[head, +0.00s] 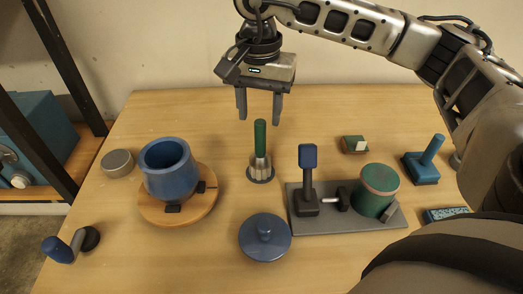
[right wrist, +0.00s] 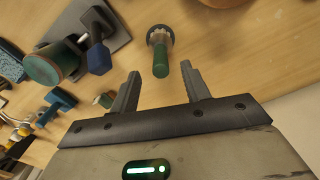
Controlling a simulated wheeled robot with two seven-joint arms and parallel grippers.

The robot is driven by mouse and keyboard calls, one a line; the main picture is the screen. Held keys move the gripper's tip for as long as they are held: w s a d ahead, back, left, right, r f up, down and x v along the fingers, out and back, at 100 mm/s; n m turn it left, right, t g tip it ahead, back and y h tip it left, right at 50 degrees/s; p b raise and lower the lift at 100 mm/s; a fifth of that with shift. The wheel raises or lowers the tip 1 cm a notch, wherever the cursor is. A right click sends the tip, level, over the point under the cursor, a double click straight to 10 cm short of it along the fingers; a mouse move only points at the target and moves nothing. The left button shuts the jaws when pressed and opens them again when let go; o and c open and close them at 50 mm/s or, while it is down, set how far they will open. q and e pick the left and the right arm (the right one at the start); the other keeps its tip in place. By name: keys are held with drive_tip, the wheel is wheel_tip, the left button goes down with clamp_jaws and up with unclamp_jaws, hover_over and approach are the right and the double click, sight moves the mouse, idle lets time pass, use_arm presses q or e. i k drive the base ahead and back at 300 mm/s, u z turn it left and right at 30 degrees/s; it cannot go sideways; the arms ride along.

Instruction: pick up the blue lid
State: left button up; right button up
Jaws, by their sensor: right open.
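My right gripper (head: 259,112) is open and empty, high above the back of the table, well behind the lid. Its two fingers (right wrist: 160,88) point down, over and behind the green-handled tool (head: 260,150), which also shows in the right wrist view (right wrist: 160,58) beyond the fingertips. My left gripper is not in view.
A blue pot (head: 168,170) stands on a round wooden board (head: 207,202) left of the lid. A grey plate (head: 345,222) with a blue-topped lever (head: 308,158) and a green cylinder (head: 376,190) is to the right.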

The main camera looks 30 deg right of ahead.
sight(264, 238)
drive_tip(key=k, duration=1)
